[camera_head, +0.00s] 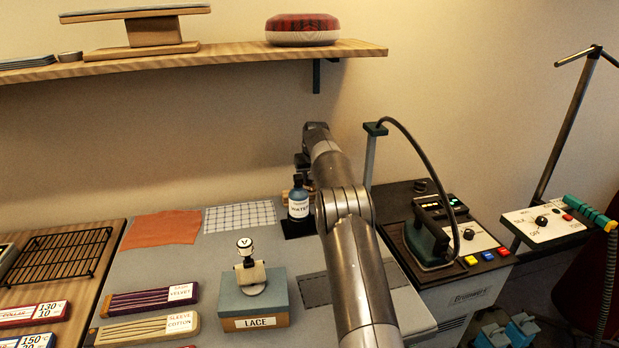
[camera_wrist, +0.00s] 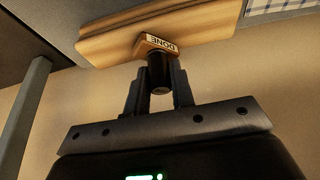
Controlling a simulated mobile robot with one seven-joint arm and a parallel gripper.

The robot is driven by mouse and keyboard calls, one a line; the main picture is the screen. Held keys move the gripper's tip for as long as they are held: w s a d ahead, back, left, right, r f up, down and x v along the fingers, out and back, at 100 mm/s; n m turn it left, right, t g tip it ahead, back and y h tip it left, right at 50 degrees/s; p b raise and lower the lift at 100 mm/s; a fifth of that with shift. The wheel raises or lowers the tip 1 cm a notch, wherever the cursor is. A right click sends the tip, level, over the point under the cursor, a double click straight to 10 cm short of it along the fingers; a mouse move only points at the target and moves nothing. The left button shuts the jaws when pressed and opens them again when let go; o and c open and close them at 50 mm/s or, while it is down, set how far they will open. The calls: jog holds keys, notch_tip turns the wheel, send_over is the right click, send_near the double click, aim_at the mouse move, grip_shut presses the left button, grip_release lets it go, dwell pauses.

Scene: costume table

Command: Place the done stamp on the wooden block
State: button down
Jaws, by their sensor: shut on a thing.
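In the wrist view my gripper (camera_wrist: 158,82) is shut on the dark round handle of the done stamp (camera_wrist: 158,46), whose light wooden base carries a "DONE" label. The wooden block (camera_wrist: 210,22) is a long, light brown piece just beyond the stamp. The stamp's base overlaps its near edge in the picture; I cannot tell whether they touch. In the head view my gripper end is at the back of the table near the wall, behind the blue bottle and beside my arm. The stamp and block are mostly hidden there.
A blue water bottle (camera_head: 298,200) stands close in front of my gripper end. A V-topped stamp (camera_head: 245,262) stands on the LACE box (camera_head: 254,308). A post (camera_head: 370,158) and iron station (camera_head: 430,240) are to the right. The shelf (camera_head: 200,54) hangs above left.

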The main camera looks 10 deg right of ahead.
jog(key=shift+f, duration=0.2)
jog(key=c, duration=1.3)
grip_release()
jog(key=shift+o, duration=0.2)
jog(key=s+a+r, duration=0.2)
jog(key=s+r, duration=0.6)
jog(key=r, duration=0.3)
jog(key=s+a+r, duration=0.1)
jog(key=s+r, duration=0.7)
jog(key=r, duration=0.2)
jog(key=s+a+r, duration=0.2)
jog(key=s, duration=0.6)
jog(key=s+a+r, duration=0.2)
jog(key=s+r, duration=0.1)
jog(key=s, duration=0.5)
jog(key=s+a+f, duration=0.1)
jog(key=s+f, duration=0.3)
jog(key=s, duration=0.5)
jog(key=s+a+f, duration=0.1)
jog(key=s+f, duration=0.2)
jog(key=s, duration=0.7)
jog(key=s+a+f+t, duration=0.1)
jog(key=s+f, duration=0.3)
jog(key=s, duration=0.6)
jog(key=shift+s+f, duration=0.25)
jog(key=shift+f, duration=0.1)
